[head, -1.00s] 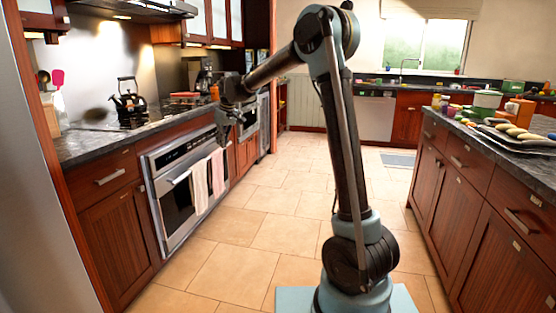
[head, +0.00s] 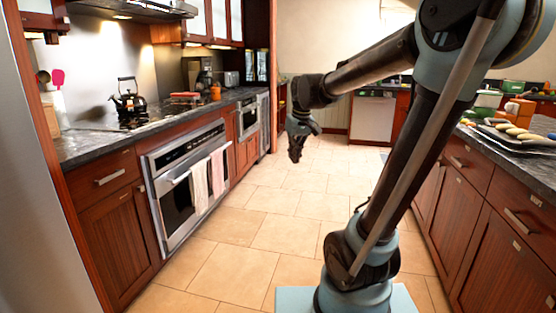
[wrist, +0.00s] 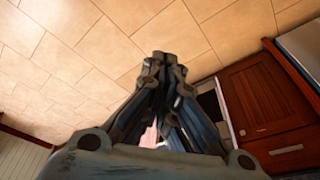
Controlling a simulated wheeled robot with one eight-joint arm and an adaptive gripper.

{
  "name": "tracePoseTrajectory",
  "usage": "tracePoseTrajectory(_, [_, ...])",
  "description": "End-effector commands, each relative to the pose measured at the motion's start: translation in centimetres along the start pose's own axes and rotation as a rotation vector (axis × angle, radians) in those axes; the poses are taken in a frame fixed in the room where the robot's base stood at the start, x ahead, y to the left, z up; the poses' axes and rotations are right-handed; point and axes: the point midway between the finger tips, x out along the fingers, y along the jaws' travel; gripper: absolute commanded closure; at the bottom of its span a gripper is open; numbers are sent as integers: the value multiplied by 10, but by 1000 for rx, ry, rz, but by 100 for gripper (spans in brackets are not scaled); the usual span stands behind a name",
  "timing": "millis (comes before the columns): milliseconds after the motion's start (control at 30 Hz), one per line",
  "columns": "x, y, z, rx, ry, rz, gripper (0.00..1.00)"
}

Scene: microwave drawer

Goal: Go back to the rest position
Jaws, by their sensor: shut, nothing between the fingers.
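My gripper (head: 295,154) hangs pointing down over the open tiled floor in the head view, in the aisle between the two counters. It is shut and holds nothing. In the wrist view my gripper (wrist: 165,58) shows with its fingers together over the tiles. It touches nothing. My arm stands bent above its base, with the forearm reaching to the left.
On the left are the oven (head: 185,185) with two towels and a small microwave drawer (head: 248,118), which looks closed. A kettle (head: 128,98) sits on the stove. The right counter holds a tray (head: 520,141) with food. The floor (head: 270,200) between is clear.

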Motion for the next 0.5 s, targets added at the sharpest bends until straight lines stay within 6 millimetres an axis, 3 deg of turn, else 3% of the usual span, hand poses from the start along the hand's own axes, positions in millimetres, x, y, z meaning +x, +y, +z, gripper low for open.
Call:
tracePoseTrajectory(100, [2,11,43,53,-7,15,100])
tracePoseTrajectory(500, [29,29,174,218,-28,59,100])
